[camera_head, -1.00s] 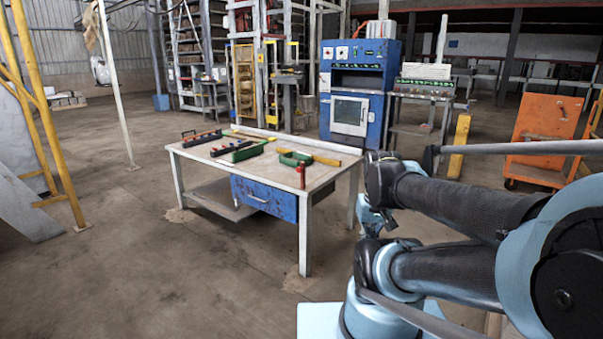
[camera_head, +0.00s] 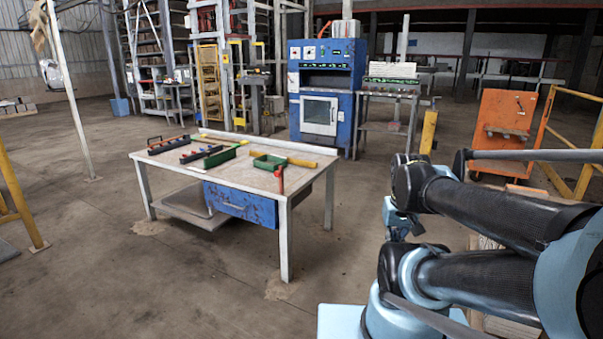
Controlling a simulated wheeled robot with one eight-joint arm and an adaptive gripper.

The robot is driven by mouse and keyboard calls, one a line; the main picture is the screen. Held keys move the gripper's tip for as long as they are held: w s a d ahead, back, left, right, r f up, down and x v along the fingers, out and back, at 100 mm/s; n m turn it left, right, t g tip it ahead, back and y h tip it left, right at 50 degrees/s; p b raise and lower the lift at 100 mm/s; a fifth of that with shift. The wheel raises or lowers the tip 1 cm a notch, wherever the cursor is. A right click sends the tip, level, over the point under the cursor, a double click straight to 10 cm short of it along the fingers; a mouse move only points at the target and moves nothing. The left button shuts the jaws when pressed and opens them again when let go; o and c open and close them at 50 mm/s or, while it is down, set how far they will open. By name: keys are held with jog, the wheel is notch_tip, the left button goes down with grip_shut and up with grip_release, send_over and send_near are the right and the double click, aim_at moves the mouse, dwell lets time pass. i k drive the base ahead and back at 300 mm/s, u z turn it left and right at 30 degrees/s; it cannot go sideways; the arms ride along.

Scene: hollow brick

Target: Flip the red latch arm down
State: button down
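A small red upright piece (camera_head: 280,178) stands at the front right corner of the worktable (camera_head: 240,187), and it looks like the red latch arm. It is too small to make out its hinge or what it fastens to. The end of my arm, with what looks like my gripper (camera_head: 402,232), hangs low to the right of the table, well apart from the red piece. My gripper is small, dark and partly hidden by my arm, so its fingers cannot be made out.
Green trays (camera_head: 268,162) and a yellow-handled tool (camera_head: 300,161) lie on the table. A blue drawer (camera_head: 240,204) is under its top. A blue machine (camera_head: 323,85) stands behind, and an orange cart (camera_head: 503,130) at the right. The floor in front is clear.

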aim_at(280, 173)
jog(key=z, duration=0.05)
jog(key=i, duration=1)
